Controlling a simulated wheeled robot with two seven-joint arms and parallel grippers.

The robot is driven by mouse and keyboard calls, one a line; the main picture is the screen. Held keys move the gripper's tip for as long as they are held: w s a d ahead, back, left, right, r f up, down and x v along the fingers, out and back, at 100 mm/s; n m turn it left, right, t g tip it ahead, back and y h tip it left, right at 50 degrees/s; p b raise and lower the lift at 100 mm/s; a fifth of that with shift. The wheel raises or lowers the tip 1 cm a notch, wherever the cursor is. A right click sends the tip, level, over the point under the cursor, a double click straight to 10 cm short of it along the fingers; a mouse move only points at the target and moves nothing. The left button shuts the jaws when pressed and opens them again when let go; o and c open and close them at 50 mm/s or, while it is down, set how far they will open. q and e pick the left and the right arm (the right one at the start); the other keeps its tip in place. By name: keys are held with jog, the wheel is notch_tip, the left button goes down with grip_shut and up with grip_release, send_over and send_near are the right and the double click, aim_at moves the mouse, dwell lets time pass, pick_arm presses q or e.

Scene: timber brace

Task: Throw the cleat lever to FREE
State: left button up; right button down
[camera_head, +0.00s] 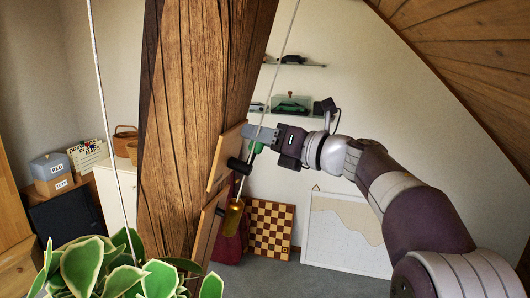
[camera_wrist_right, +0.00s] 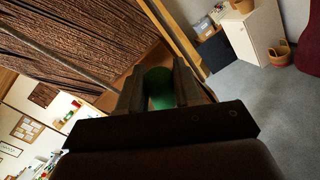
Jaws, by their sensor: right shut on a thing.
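A wooden board (camera_head: 226,156) is fixed to the side of the thick timber brace (camera_head: 195,90). A dark cylindrical fitting (camera_head: 239,165) sticks out from it. The green handle (camera_head: 257,147), which looks like the cleat lever's grip, shows just below my right gripper (camera_head: 262,136). In the right wrist view, the green handle (camera_wrist_right: 160,90) sits between the fingers of my right gripper (camera_wrist_right: 159,78), which is shut on it. The lever's base is mostly hidden and no FREE marking is readable. My left gripper is not in view.
A pale rope (camera_head: 287,50) runs down past the gripper, and another rope (camera_head: 98,90) hangs at left. A brass-coloured piece (camera_head: 233,217) hangs below the fitting. A leafy plant (camera_head: 120,272) fills the lower left. A chessboard (camera_head: 268,227) leans at the back wall.

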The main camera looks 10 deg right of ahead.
jog(key=s+a+n+t+b, duration=0.1)
jog(key=n+b, duration=0.2)
jog(key=b, duration=0.4)
jog(key=s+a+n+t+b, duration=0.1)
jog(key=s+n+t+b, duration=0.1)
jog(key=b, duration=0.5)
jog(key=s+a+f+n+t+b, duration=0.1)
jog(key=s+n+b, duration=0.1)
jog(key=b, duration=0.5)
jog(key=shift+s+a+n, duration=0.2)
jog(key=shift+a+n, duration=0.05)
jog(key=shift+n, duration=0.55)
jog(key=shift+s+a+n+t+y+b, duration=0.2)
jog(key=shift+n+b, duration=0.2)
jog(key=shift+b, duration=0.2)
jog(key=shift+s+a+n+t+y+b, duration=0.1)
jog(key=shift+n+y+b, duration=0.1)
jog(key=shift+n+b, duration=0.3)
